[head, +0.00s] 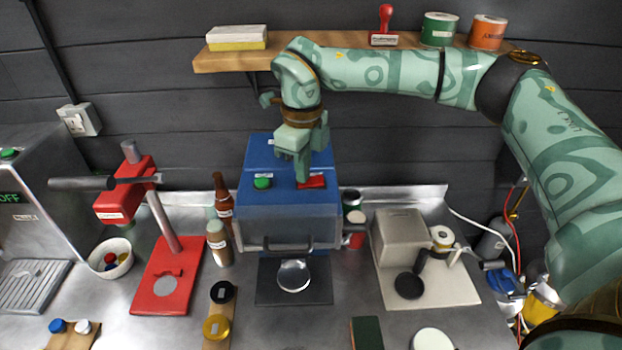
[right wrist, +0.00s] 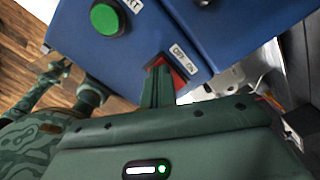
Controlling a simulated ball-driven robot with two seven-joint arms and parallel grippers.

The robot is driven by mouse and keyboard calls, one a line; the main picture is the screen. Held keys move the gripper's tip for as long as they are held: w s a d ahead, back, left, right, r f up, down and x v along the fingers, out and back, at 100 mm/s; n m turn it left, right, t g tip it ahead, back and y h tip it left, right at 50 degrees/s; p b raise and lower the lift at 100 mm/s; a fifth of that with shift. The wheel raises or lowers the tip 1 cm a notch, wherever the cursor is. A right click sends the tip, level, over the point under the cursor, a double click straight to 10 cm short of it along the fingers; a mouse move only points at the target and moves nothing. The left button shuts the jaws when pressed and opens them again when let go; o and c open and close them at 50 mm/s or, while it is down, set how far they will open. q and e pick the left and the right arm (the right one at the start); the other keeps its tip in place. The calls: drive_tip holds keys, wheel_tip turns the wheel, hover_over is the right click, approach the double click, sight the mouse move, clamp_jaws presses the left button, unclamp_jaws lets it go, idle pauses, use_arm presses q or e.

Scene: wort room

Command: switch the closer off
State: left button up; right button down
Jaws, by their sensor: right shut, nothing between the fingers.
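The closer is a blue box-shaped machine (head: 285,218) in the middle of the counter. Its top carries a green round button (head: 263,181) and a red switch (head: 316,181). In the right wrist view the green button (right wrist: 106,18) and the red switch (right wrist: 179,78) show, the switch beside a white label reading OFF and ON. My right gripper (head: 303,180) is shut and empty, pointing down with its fingertips at the red switch. The fingers hide part of the switch, so I cannot tell which way it is set. My left gripper is not in view.
A red press (head: 165,280) and brown bottle (head: 222,198) stand left of the closer; a beige device (head: 402,240) stands right. A metal lid (head: 293,275) lies on the dark plate in front. A wooden shelf (head: 225,60) runs behind my right arm.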

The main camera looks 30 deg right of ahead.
wheel_tip(320, 180, up, 7)
drive_tip(key=p, duration=0.6)
drive_tip(key=shift+p, duration=0.4)
drive_tip(key=shift+s+f, duration=0.1)
